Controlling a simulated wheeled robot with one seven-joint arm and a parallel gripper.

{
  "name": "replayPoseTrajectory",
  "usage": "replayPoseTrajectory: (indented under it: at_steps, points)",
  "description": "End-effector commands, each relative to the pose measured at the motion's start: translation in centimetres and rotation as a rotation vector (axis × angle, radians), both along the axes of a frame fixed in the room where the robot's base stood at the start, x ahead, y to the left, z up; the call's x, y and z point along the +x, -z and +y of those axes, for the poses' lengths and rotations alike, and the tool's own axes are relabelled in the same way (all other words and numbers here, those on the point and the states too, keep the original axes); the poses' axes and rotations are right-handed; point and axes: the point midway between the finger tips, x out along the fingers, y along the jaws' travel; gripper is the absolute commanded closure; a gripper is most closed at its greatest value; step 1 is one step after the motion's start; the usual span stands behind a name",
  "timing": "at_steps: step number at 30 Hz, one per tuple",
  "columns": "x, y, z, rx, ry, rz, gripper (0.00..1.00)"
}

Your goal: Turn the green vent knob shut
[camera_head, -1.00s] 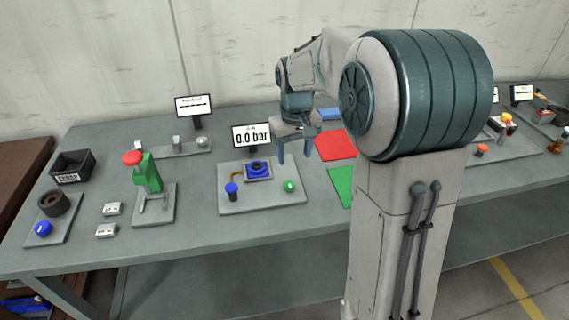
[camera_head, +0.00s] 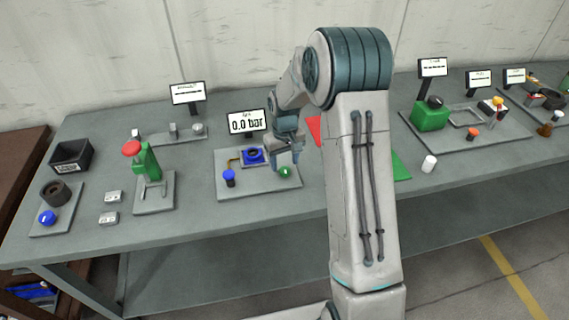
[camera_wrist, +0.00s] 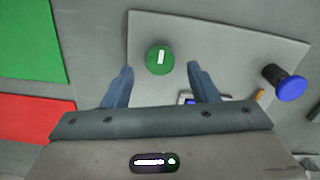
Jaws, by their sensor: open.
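The green vent knob (camera_head: 285,172) sits at the right front of a grey base plate (camera_head: 236,187) on the table. In the wrist view the round green knob (camera_wrist: 159,60) has a white mark on top, running roughly up and down the picture. My gripper (camera_head: 286,160) is above the plate's right side, close over the knob. In the wrist view my gripper (camera_wrist: 160,82) is open, one finger to each side of the knob's line, with a gap on both sides.
A blue knob (camera_head: 229,176) stands at the plate's left; it also shows in the wrist view (camera_wrist: 290,88). A blue-topped part (camera_head: 254,154) sits further back. Red (camera_wrist: 35,120) and green (camera_wrist: 30,40) mats lie beside the plate.

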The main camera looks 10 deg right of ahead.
Motion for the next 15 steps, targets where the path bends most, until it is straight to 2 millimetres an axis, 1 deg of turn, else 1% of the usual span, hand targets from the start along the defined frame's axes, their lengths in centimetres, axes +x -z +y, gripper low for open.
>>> replayPoseTrajectory:
  at_steps: [3, 6, 10, 15]
  points:
    - [0.0, 1.5, 0.0, -0.001, 0.000, 0.003, 0.46]
    - [0.0, 2.2, 0.0, 0.000, 0.000, 0.001, 0.46]
    - [0.0, 2.7, 0.0, 0.000, 0.000, 0.000, 0.46]
    - [0.0, 2.7, 0.0, 0.000, 0.000, -0.001, 0.46]
